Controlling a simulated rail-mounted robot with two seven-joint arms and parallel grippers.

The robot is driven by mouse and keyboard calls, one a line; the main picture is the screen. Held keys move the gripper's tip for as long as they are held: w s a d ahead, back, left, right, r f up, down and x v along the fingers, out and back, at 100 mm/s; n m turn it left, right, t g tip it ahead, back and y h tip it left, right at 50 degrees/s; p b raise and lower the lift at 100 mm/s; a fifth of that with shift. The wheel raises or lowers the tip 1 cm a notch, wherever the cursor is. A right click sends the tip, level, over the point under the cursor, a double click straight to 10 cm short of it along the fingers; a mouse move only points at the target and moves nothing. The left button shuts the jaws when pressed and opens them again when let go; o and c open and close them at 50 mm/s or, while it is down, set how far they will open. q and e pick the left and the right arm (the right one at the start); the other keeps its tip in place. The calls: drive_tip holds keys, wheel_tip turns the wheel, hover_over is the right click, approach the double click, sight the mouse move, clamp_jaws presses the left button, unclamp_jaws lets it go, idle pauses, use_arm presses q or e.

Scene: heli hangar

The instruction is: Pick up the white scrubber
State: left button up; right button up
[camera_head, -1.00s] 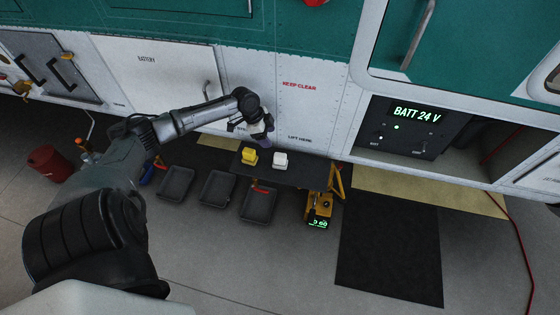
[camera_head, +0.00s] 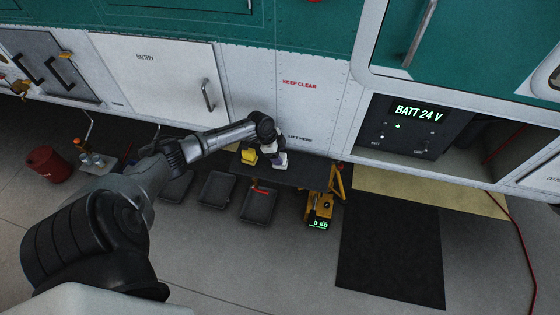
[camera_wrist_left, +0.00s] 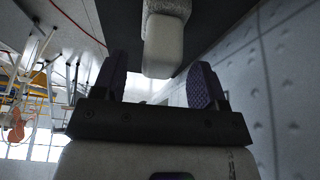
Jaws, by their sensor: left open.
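The white scrubber (camera_head: 281,163) stands on a dark platform against the white hull panel, partly hidden by my left gripper (camera_head: 278,157). In the left wrist view the white scrubber (camera_wrist_left: 165,40) shows large, between and beyond the two purple-padded fingers of my left gripper (camera_wrist_left: 158,85). The fingers are apart, with a gap visible on both sides of the scrubber. I cannot tell how deep it lies between them. My right gripper is not in view.
A yellow scrubber (camera_head: 248,156) stands close to the left on the same dark platform (camera_head: 300,172). Several black trays (camera_head: 258,206) lie on the floor in front. A yellow device with a green display (camera_head: 320,212) stands to the right. The white hull panel (camera_head: 300,110) rises right behind.

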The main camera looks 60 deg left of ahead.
use_arm(q)
drive_tip(key=shift+x, duration=1.15)
drive_tip(key=shift+w+d+f, duration=0.1)
drive_tip(key=shift+d+f, duration=0.05)
drive_tip(key=shift+f, duration=0.2)
drive_tip(key=shift+c, duration=0.3)
drive_tip(key=c, duration=1)
drive_tip(key=shift+r, duration=0.15)
